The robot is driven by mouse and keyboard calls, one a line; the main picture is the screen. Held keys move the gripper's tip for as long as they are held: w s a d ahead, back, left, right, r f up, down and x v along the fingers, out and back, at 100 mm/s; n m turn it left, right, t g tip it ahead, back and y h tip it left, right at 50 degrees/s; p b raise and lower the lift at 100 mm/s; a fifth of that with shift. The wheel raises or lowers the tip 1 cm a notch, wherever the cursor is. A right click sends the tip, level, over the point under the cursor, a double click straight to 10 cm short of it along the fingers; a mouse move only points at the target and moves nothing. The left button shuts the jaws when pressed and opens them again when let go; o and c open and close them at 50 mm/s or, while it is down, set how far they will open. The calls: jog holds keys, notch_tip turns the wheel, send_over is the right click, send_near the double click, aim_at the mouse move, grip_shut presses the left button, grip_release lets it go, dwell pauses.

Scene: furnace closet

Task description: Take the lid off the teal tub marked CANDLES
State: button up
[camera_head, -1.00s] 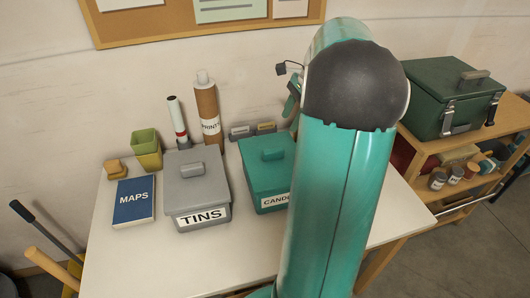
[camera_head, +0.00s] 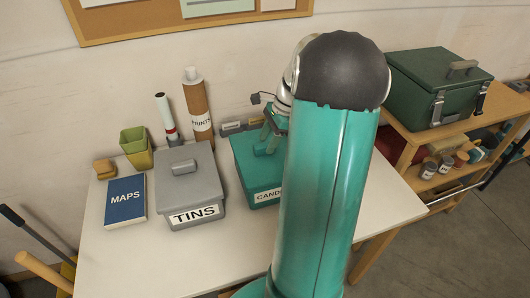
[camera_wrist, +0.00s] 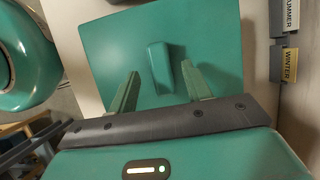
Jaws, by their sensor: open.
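The teal tub (camera_head: 262,197), its label partly hidden and reading "CAND", stands on the white table, its right part hidden behind my arm. Its flat teal lid (camera_wrist: 212,42) is on and fills the middle of the wrist view, with a raised block handle (camera_wrist: 158,67) at its centre. My gripper (camera_wrist: 157,82) is open above the lid, one finger to each side of the handle's near end. The fingers look apart from the handle; the wrist view does not show how high they are.
A grey tub marked TINS (camera_head: 190,195) stands close to the left of the teal tub. A MAPS book (camera_head: 125,202), a green pot (camera_head: 136,147) and upright tubes (camera_head: 197,105) are farther left and behind. Small labelled blocks (camera_wrist: 283,62) stand beside the lid. The table front (camera_head: 140,262) is clear.

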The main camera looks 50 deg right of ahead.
jog(key=shift+x, duration=1.35)
grip_shut()
jog(key=shift+w+r, duration=0.1)
jog(key=shift+r, duration=0.5)
notch_tip(320, 180, up, 2)
jog(key=shift+r, duration=0.15)
jog(key=s+a+r, duration=0.8)
jog(key=s+r, duration=0.1)
jog(key=s, duration=0.2)
jog(key=shift+s+r, duration=0.15)
jog(key=shift+r, duration=0.1)
